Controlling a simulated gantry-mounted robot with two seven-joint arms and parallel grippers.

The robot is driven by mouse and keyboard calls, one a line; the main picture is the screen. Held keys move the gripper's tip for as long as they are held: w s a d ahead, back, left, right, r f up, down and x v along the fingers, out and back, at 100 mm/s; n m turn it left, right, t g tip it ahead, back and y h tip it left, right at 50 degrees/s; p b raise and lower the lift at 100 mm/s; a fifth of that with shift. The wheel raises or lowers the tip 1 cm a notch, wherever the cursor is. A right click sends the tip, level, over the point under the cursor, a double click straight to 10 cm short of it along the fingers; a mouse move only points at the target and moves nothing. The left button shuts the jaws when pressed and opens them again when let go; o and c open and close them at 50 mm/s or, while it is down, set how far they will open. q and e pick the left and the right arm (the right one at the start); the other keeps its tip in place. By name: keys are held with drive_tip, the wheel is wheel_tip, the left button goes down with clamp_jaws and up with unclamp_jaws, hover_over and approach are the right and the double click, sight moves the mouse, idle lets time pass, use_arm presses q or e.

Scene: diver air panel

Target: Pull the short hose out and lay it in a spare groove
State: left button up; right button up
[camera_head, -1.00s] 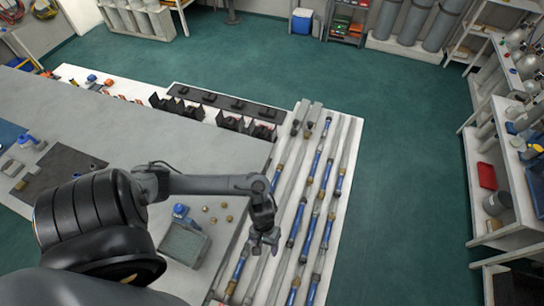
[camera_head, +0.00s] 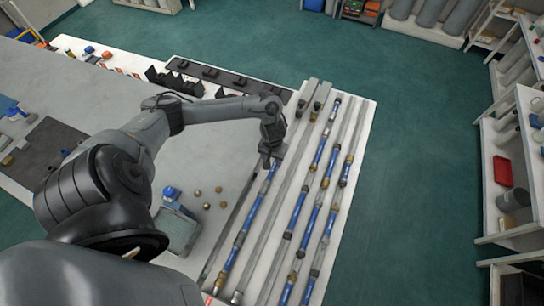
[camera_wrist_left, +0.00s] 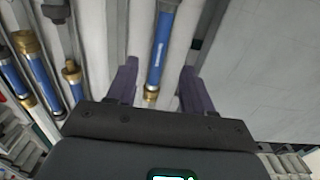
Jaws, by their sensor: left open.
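Several blue hoses with brass and dark end fittings lie in the long parallel grooves of a pale rack (camera_head: 365,120). My left gripper (camera_head: 268,162) points down over the far end of the leftmost blue hose (camera_head: 244,222). In the left wrist view, the open fingers (camera_wrist_left: 158,90) stand on either side of a blue hose (camera_wrist_left: 159,50) with a brass end; no grip on it shows. A groove (camera_head: 270,215) just right of the leftmost hose looks bare along much of its length. I cannot tell for certain which hose is the short one.
A grey worktop (camera_head: 225,140) lies left of the rack. It holds a grey-green tray (camera_head: 178,230), a blue-capped item (camera_head: 171,194) and several small brass fittings (camera_head: 207,206). Black holders (camera_head: 175,80) line its back edge. Green floor is open to the right.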

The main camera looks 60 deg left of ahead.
sight(273, 169)
use_arm(q)
wheel_tip(273, 169, down, 7)
drive_tip(key=shift+f+b, duration=0.2)
drive_tip(key=shift+b, duration=0.6)
clamp_jaws()
